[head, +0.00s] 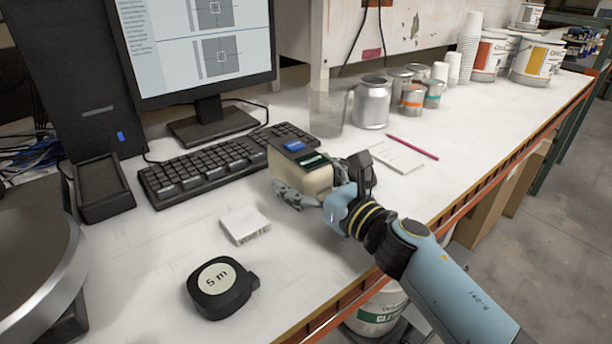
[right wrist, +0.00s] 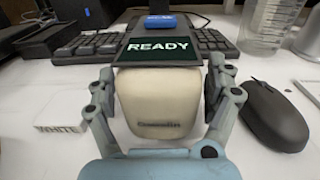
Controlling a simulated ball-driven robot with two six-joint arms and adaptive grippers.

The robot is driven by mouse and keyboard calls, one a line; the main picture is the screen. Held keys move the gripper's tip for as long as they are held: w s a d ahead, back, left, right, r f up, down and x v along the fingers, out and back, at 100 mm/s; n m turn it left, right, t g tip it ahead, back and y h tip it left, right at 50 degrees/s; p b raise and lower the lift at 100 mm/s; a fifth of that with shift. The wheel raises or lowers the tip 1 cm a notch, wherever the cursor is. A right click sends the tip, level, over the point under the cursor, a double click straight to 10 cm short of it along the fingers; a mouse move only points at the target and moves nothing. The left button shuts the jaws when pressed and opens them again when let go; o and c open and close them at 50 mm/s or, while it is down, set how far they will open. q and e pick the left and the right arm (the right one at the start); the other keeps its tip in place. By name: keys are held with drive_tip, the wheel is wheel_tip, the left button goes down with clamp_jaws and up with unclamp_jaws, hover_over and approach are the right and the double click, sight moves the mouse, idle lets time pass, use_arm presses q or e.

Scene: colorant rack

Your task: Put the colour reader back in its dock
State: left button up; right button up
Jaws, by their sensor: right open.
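The colour reader (head: 304,178) is a cream block with a dark top, a blue button and a small screen. It stands on the white bench in front of the keyboard. In the right wrist view the reader (right wrist: 160,103) shows "READY" on its screen. My right gripper (head: 312,190) is open, with one finger on each side of the reader's cream body. I cannot tell whether the fingers touch it. A black, open-topped tray that looks like the dock (head: 104,190) stands empty left of the keyboard. My left gripper is out of view.
The keyboard (head: 225,163) lies between dock and reader, below the monitor (head: 205,45). A white block (head: 244,225) and a tape measure (head: 222,288) lie in front. A black mouse (right wrist: 272,115) is right of the reader. Cans and a clear beaker (head: 327,112) stand behind.

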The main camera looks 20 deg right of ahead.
drive_tip(key=b+v, duration=0.2)
drive_tip(key=v, duration=0.8)
drive_tip(key=shift+s+d, duration=0.1)
drive_tip(key=shift+d, duration=0.05)
drive_tip(key=w+d+r+m+t+h+p, duration=0.2)
drive_tip(key=d+r+m+h, duration=0.25)
drive_tip(key=m, duration=0.45)
drive_tip(key=m+g+y+p, duration=0.2)
drive_tip(key=m+g+p, duration=0.35)
drive_tip(key=m, duration=2.15)
approach(298, 148)
drive_tip(key=shift+m+g+y, duration=0.25)
drive_tip(key=shift+m+g, duration=0.05)
drive_tip(key=shift+g, duration=0.05)
drive_tip(key=x, duration=0.4)
drive_tip(key=shift+w+a+r, duration=0.15)
drive_tip(key=shift+w, duration=0.15)
drive_tip(key=x, duration=0.5)
drive_tip(key=shift+d, duration=0.35)
drive_tip(key=shift+w+a+f, duration=0.15)
drive_tip(key=shift+w+f, duration=0.1)
drive_tip(key=shift+w, duration=0.15)
